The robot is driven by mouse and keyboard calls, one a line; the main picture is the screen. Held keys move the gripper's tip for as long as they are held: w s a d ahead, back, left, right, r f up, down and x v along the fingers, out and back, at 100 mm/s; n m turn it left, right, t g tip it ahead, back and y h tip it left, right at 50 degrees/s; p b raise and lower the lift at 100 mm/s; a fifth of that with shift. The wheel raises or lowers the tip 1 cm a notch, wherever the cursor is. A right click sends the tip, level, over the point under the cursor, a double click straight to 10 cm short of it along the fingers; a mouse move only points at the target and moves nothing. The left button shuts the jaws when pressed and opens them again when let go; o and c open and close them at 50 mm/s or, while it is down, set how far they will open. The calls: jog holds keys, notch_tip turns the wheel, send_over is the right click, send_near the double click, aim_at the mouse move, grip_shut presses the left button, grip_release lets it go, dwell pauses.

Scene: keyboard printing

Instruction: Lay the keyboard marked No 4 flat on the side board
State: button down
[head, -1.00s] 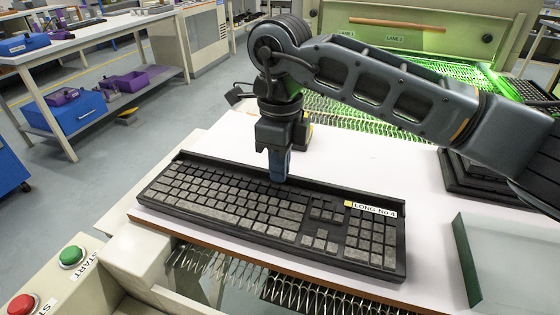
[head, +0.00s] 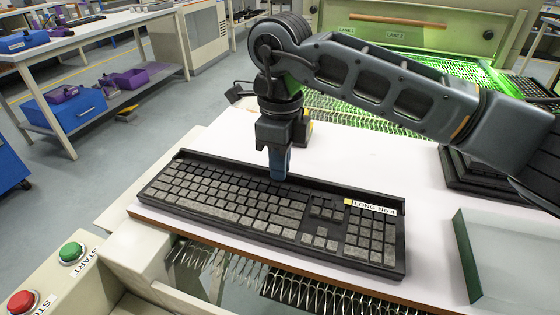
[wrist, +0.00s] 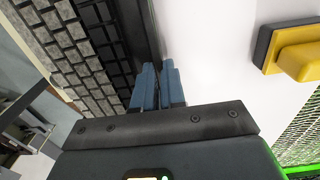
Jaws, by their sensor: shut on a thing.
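The long dark keyboard (head: 260,220) with grey keys lies flat on the white side board (head: 222,140), along its front edge. A white label on its right end reads LONG No 4 (head: 374,207). My gripper (head: 279,178) points down at the middle of the keyboard's back edge. In the wrist view the blue fingers (wrist: 157,82) are close together at the raised back rim of the keyboard (wrist: 100,40). The jaws are shut on that rim, and the exact contact is partly hidden by the fingers.
A yellow and black block (wrist: 290,50) stands on the board behind my gripper. Dark stacked keyboards or trays (head: 475,180) and a glass-like panel (head: 510,255) are at the right. START (head: 71,253) and STOP (head: 22,303) buttons are front left. The board's middle right is clear.

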jog(key=shift+f, duration=0.15)
jog(key=c, duration=1.1)
grip_release()
jog(key=shift+r+p, duration=2.05)
jog(key=shift+r, duration=1.45)
